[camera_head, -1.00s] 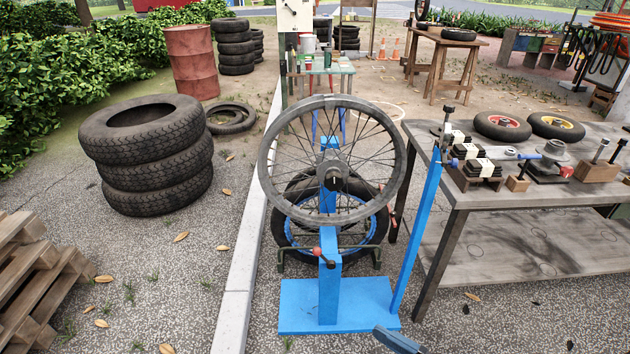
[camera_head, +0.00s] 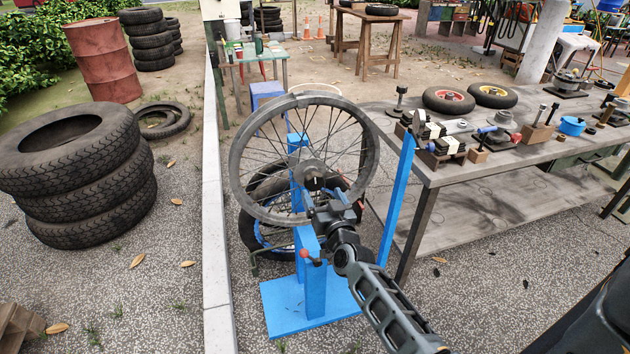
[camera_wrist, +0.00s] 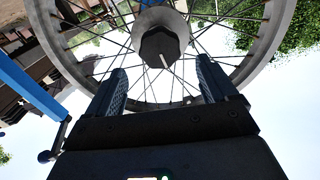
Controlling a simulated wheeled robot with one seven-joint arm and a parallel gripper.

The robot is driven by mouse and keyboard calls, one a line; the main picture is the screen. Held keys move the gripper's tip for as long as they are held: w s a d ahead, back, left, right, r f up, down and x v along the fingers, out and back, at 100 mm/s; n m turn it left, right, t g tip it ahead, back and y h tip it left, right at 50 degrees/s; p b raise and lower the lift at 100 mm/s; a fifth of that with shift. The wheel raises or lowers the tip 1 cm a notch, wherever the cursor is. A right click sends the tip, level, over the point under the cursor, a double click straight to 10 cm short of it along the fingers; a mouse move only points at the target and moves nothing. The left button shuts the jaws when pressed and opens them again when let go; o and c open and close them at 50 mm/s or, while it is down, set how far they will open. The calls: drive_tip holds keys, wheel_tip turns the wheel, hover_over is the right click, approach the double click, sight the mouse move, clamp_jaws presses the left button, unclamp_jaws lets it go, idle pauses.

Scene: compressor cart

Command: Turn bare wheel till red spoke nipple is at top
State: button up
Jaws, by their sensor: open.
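The bare wheel (camera_head: 243,146), a grey rim with thin spokes and no tyre, stands upright on a blue stand (camera_head: 316,285). Its dark hub (camera_head: 313,172) shows near the middle and also in the wrist view (camera_wrist: 160,46). My gripper (camera_head: 318,203) is in front of the wheel's lower right part, just below the hub. In the wrist view its two fingers (camera_wrist: 161,72) are spread and empty, pointing at the spokes, with the hub beyond and between the tips. I cannot tell whether they touch a spoke. I cannot make out a red spoke nipple. My arm hides part of the lower rim.
A workbench (camera_head: 460,170) with tools and two small wheels stands right of the stand. A tyred wheel (camera_head: 250,232) is behind the stand's post. A red-knobbed lever (camera_head: 305,253) sits on the post. Stacked tyres (camera_head: 75,185) are at left, beyond a kerb (camera_head: 214,230).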

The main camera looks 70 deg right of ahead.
sight(316, 183)
drive_tip(key=b+x, duration=0.1)
drive_tip(key=x, duration=0.5)
drive_tip(key=shift+f+b, duration=0.1)
drive_tip(key=shift+b, duration=0.3)
drive_tip(key=shift+w+d, duration=0.45)
drive_tip(key=shift+d, duration=0.05)
drive_tip(key=shift+c, duration=0.4)
drive_tip(key=c, duration=1.4)
